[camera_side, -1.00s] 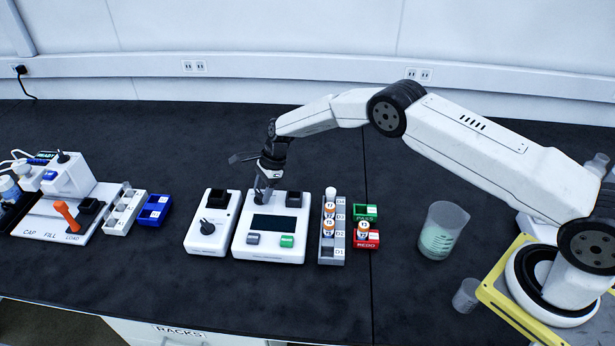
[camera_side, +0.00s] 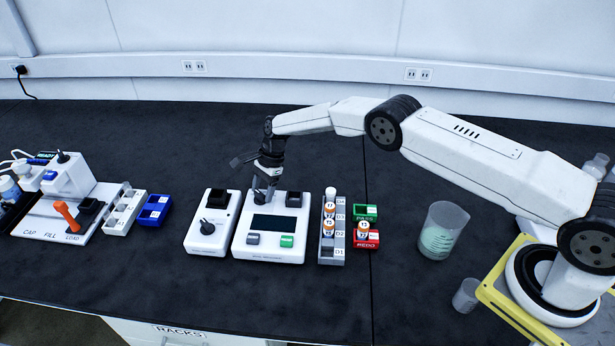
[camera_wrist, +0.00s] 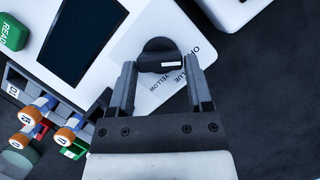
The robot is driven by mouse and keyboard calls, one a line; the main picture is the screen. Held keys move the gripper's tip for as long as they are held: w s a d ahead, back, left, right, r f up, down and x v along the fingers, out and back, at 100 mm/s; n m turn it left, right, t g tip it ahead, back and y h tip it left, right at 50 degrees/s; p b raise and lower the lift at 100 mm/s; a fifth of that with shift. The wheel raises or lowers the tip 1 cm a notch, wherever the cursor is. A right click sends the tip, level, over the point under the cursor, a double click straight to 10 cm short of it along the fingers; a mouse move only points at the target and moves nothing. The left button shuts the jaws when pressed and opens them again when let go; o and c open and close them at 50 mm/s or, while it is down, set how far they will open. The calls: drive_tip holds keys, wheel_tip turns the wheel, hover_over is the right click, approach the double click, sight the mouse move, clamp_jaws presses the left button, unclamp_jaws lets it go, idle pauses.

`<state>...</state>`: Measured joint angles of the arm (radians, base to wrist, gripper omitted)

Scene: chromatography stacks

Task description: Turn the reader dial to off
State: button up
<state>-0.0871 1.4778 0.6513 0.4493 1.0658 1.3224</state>
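The reader (camera_side: 244,254) is a white box with a dark screen (camera_side: 270,223), a grey button and a green READ button. Its dial (camera_wrist: 158,46) is a dark round knob with a white mark, in the upper middle of the wrist view. OFF, BLUE and YELLOW labels are printed beside it, partly covered. My gripper (camera_wrist: 161,64) is open, with one finger on each side of the dial and narrow gaps showing. In the side view my gripper (camera_side: 264,194) points down at the reader's upper left and hides the dial. I cannot tell which label the dial points to.
A second white box (camera_side: 207,240) with its own knob stands close left of the reader. A grey vial rack (camera_side: 331,256), a green PASS tray (camera_side: 365,210) and a red REDO tray (camera_side: 368,243) stand to the right. A beaker (camera_side: 441,230) is farther right.

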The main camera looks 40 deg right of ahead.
drive_tip(key=shift+o, duration=1.3)
drive_tip(key=shift+r, duration=0.15)
drive_tip(key=v, duration=0.7)
drive_tip(key=shift+r, duration=0.2)
drive_tip(key=shift+d+r, duration=0.1)
drive_tip(key=shift+d, duration=0.1)
drive_tip(key=s+d+r+n+t+h, duration=0.1)
drive_tip(key=s+d+r+n, duration=0.25)
drive_tip(key=s+r, duration=0.2)
drive_tip(key=s+d+r+n+t+h, duration=0.1)
drive_tip(key=s+d+r+n+h, duration=0.1)
drive_tip(key=s+r+n, duration=0.4)
drive_tip(key=s+d+n, duration=0.1)
drive_tip(key=s+n, duration=0.2)
drive_tip(key=s, duration=0.8)
drive_tip(key=s+d+n+t+h, duration=0.1)
drive_tip(key=s+n, duration=0.3)
drive_tip(key=s, duration=0.7)
drive_tip(key=shift+d+r, duration=0.2)
drive_tip(key=shift+d, duration=0.6)
